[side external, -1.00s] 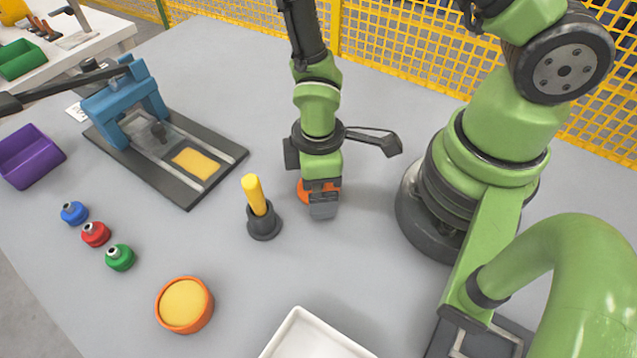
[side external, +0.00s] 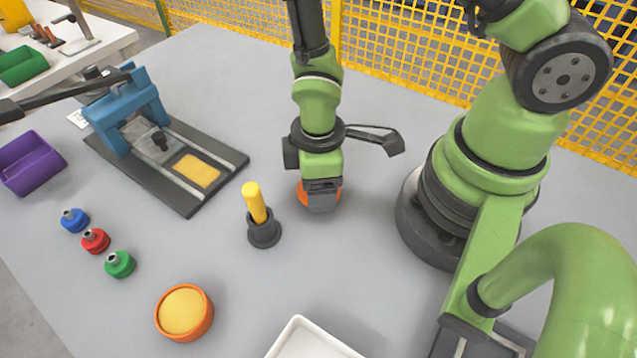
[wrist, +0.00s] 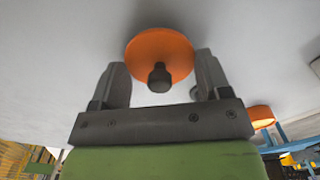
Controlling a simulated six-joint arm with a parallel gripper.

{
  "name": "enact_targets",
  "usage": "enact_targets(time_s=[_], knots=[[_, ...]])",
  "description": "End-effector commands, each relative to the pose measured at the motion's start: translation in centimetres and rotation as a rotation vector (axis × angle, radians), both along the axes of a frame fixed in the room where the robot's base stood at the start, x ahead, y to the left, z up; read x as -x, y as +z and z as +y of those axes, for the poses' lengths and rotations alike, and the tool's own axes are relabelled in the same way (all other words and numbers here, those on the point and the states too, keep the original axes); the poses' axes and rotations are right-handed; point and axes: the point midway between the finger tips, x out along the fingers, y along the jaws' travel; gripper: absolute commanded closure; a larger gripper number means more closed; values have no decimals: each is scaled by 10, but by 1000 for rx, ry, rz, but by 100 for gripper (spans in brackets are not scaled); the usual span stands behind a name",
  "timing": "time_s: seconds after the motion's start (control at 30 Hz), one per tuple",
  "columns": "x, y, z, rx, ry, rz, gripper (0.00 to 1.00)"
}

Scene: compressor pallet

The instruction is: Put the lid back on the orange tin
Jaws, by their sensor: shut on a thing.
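The orange tin (side external: 184,313) stands open at the front left of the table in the side view, with yellow contents showing. The orange lid (side external: 305,194) is under my gripper (side external: 321,200), partly hidden by it. In the wrist view the lid (wrist: 150,48) is a round orange disc with a dark knob (wrist: 160,78), between the two fingers of my gripper (wrist: 162,82). I cannot tell whether the lid touches the table.
A dark holder (side external: 264,232) with an upright yellow stick (side external: 254,202) stands between lid and tin. Blue (side external: 74,220), red (side external: 95,240) and green (side external: 120,264) knobs are at left. A white tray (side external: 310,340) is at the front. A blue press (side external: 125,108) stands behind.

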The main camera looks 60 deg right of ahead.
Motion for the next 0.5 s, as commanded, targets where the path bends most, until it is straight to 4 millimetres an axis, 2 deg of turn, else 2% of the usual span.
enact_targets(time_s=[0.3,0.5], knots=[[-1,54,0,1,-1,-10,52],[-1,76,0,-3,2,-7,52]])
